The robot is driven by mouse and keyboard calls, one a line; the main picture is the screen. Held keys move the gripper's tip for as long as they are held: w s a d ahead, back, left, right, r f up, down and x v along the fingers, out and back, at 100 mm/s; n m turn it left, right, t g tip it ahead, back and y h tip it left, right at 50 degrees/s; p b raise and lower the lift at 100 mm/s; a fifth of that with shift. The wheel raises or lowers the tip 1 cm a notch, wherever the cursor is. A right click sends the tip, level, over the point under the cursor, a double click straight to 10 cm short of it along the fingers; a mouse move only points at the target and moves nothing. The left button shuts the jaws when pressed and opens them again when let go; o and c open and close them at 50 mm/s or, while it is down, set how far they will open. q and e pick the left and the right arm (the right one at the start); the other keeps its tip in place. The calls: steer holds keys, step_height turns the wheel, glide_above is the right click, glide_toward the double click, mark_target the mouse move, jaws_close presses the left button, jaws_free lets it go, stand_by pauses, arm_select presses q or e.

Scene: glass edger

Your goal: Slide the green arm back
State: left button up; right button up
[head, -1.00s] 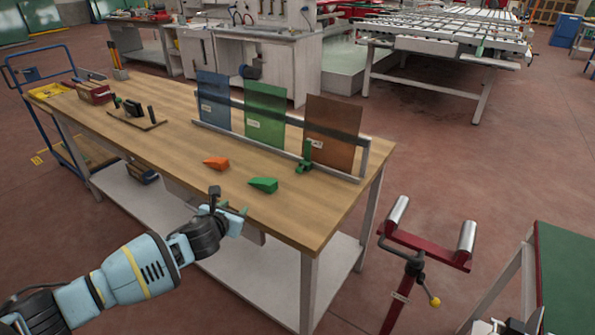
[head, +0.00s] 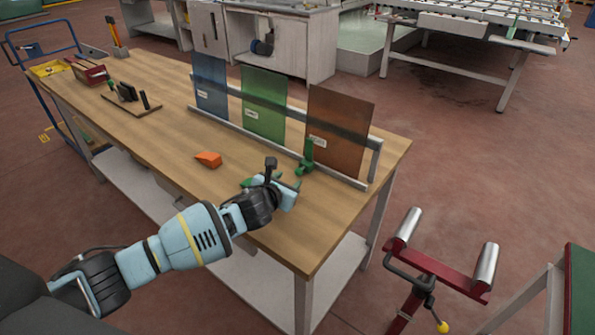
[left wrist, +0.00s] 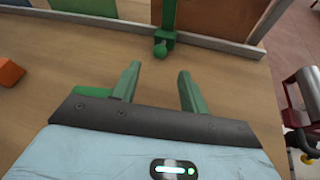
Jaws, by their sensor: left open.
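My right gripper is not in view.
The rack rail (head: 260,145) holds blue (head: 210,84), green (head: 263,102) and brown (head: 338,130) panes. An orange wedge (head: 208,159) lies left of my gripper. A green wedge (head: 248,182) is partly hidden behind it. A red roller stand (head: 440,268) is off the table's right end.

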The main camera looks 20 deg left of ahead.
mark_target(297, 172)
arm_select(q)
steer(key=shift+w+f, duration=0.2)
steer(key=shift+w, duration=0.05)
steer(key=b+x, duration=0.1)
steer(key=x, duration=0.4)
steer(key=shift+w+d+f+b, duration=0.1)
steer(key=shift+w+f+b, duration=0.15)
steer(key=shift+b, duration=0.15)
steer(key=shift+w+f, duration=0.1)
steer(key=shift+w, duration=0.75)
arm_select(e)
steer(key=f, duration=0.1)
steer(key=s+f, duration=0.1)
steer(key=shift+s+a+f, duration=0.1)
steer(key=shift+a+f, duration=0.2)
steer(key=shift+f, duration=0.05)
arm_select(q)
steer(key=shift+c, duration=0.2)
steer(key=c, duration=0.7)
jaws_close()
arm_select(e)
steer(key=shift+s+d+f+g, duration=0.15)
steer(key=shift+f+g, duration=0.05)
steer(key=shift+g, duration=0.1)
